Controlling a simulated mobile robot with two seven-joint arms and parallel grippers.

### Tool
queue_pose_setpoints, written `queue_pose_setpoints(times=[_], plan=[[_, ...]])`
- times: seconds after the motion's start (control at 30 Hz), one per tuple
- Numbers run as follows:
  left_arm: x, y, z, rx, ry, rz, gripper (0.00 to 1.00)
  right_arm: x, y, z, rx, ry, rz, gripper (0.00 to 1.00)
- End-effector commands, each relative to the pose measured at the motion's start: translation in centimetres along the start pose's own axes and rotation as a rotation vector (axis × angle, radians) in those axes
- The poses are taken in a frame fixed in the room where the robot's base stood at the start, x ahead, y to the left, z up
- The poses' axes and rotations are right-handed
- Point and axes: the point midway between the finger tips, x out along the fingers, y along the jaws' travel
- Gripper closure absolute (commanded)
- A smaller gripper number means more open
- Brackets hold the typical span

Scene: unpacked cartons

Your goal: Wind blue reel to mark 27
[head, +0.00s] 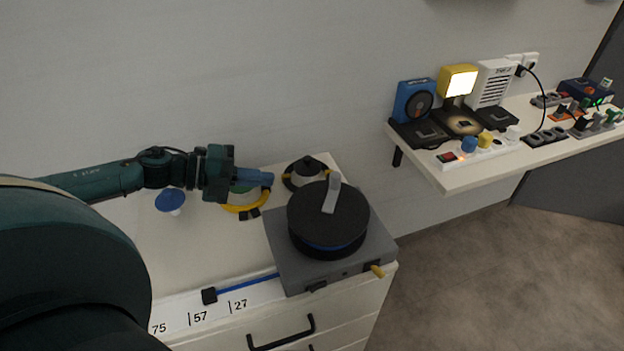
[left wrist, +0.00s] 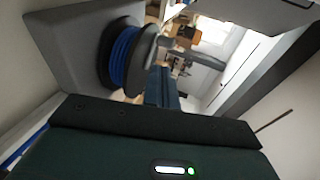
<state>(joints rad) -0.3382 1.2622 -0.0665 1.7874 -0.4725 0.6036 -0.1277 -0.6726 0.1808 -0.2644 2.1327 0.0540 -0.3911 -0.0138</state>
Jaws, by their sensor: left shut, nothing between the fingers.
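The blue reel (head: 322,243) is a black drum with blue cable in it, on a grey base (head: 300,278). A light grey crank arm (head: 332,193) lies across its top. The blue cable (head: 248,283) runs left to a black plug (head: 209,296). The plug lies beside a printed strip (head: 215,310), between the ticks for 57 and 27. My left gripper (head: 268,179) is shut and empty, left of the reel and apart from it. In the left wrist view its blue fingers (left wrist: 161,88) are together, with the reel (left wrist: 125,55) at upper left. My right gripper is out of view.
Behind the reel stands a dark coil (head: 306,172); a yellow coil (head: 243,206) sits below my left gripper. A blue-topped item (head: 170,201) stands further left. A shelf (head: 455,184) with devices and sockets is at the right. The worktop's left part looks clear.

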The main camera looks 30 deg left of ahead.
Motion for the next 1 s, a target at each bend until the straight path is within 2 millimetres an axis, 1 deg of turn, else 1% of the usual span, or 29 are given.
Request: queue_pose_setpoints(times=[0.03, 0.2, 0.37, 0.57, 0.7, 0.83, 1.0], plan=[[0.6, 0.0, 0.1, 0.001, -0.002, -0.005, 1.0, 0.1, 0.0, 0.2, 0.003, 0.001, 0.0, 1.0], [2.5, -0.1, 0.1, 0.003, -0.001, -0.006, 1.0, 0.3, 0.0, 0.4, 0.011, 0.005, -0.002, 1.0], [4.5, -0.2, 0.1, 0.001, -0.001, -0.005, 1.0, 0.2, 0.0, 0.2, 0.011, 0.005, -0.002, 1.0], [7.4, -0.3, 0.1, 0.0, 0.0, -0.006, 1.0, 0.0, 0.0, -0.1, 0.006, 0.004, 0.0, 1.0], [9.2, -1.0, 0.1, 0.001, -0.001, -0.005, 1.0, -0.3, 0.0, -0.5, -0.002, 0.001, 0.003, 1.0], [10.4, -1.2, 0.0, 0.0, 0.0, -0.002, 1.0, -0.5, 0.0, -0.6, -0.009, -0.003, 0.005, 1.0], [11.1, -1.2, 0.0, -0.001, 0.0, 0.0, 1.0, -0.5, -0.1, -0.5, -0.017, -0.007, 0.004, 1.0]])
